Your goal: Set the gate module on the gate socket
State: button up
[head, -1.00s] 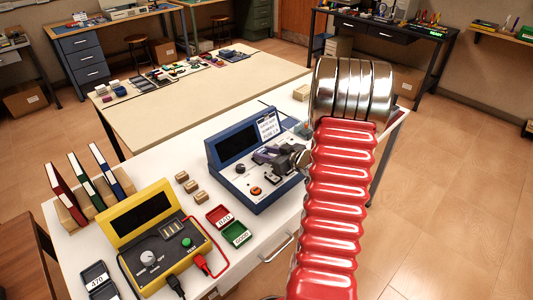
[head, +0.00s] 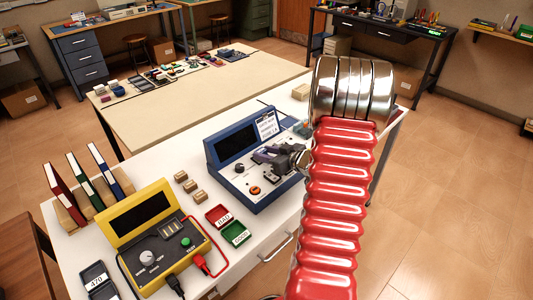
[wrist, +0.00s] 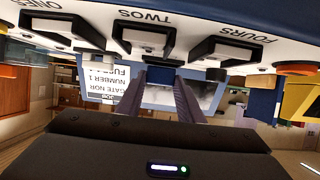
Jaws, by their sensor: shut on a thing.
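My gripper (head: 264,156) is low over the sloping panel of the blue console (head: 233,132) in the head view. In the wrist view, which is upside down, its two purple-grey fingers (wrist: 168,75) reach toward that panel. They are shut on a small dark piece, taken to be the gate module (wrist: 164,62), of which little shows between the tips. It is at or close to the panel; I cannot tell whether it touches. The gate socket cannot be made out behind the fingers. White-and-black parts labelled TWOS (wrist: 145,38) and FOURS (wrist: 222,50) are near the fingers.
A printed card (head: 267,126) stands at the console's upper right. A knob and an orange-red button (head: 255,190) are on its panel. A yellow tester (head: 137,212), red tray (head: 218,215), green tray (head: 236,234) and small wooden blocks (head: 190,187) are to the left.

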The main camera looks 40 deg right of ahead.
jog(key=shift+f, duration=0.55)
jog(key=o, duration=0.7)
jog(key=shift+o, duration=0.2)
jog(key=shift+s, duration=0.1)
jog(key=shift+v, duration=5.45)
